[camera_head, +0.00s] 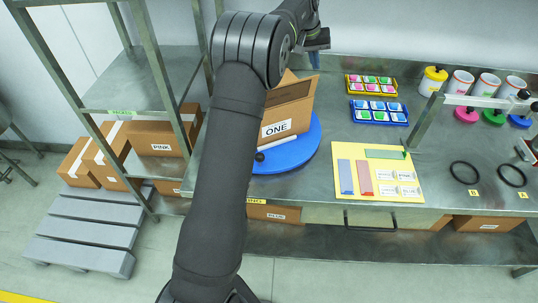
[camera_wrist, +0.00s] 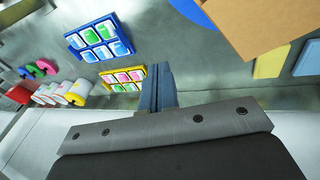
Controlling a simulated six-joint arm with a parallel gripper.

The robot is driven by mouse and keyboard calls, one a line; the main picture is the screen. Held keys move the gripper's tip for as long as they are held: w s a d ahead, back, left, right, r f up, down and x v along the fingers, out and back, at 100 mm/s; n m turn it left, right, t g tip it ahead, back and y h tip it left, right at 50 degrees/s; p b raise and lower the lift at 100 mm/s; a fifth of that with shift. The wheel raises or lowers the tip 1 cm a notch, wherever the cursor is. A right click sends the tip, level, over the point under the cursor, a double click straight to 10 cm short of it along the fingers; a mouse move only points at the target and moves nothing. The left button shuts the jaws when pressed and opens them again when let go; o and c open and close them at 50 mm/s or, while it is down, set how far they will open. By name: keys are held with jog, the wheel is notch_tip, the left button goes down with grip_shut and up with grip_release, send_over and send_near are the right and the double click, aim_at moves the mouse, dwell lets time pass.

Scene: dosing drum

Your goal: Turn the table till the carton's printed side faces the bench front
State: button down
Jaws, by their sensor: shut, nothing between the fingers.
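The open brown carton (camera_head: 289,108) stands on the round blue table (camera_head: 300,154). Its side with the white label "ONE" (camera_head: 277,128) shows toward the bench front, turned slightly askew. A dark knob (camera_head: 260,157) sits at the table's front left rim, partly beside my arm. My gripper (camera_head: 314,60) is behind the carton near the back of the bench, apart from it. In the wrist view its blue-grey fingers (camera_wrist: 157,80) are together and empty. That view also shows part of the carton (camera_wrist: 270,25) and the blue table's edge (camera_wrist: 190,12).
A yellow tray (camera_head: 347,86) and a blue tray (camera_head: 354,118) of colored pieces lie right of the table. A yellow board (camera_head: 350,151) with strips and labels lies at the front. Several paint tins stand back right. My arm crosses the left of the bench, hiding part of it.

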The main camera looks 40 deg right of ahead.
jog(key=s+a+f+m+t+y, duration=0.1)
jog(key=s+a+m, duration=0.3)
jog(key=s+m, duration=0.35)
jog(key=s+a+f+m+t+y, duration=0.1)
jog(key=s+a+m, duration=0.3)
jog(key=s+m, duration=0.4)
jog(key=n+t+y, duration=0.1)
jog(key=n+y, duration=0.1)
jog(key=y, duration=0.3)
send_near(263, 164)
jog(key=f, duration=0.1)
jog(key=s+d+f, duration=0.1)
jog(key=f, duration=0.1)
jog(key=d+f, duration=0.1)
jog(key=f, duration=0.1)
jog(key=shift+s+d, duration=0.1)
jog(key=shift+s, duration=0.15)
jog(key=a, duration=0.1)
jog(key=w+a, duration=0.1)
jog(key=shift+w+a+f, duration=0.25)
jog(key=shift+a+f, duration=0.15)
jog(key=shift+w+a, duration=0.25)
jog(key=shift+a, duration=0.25)
jog(key=shift+w+a, duration=0.1)
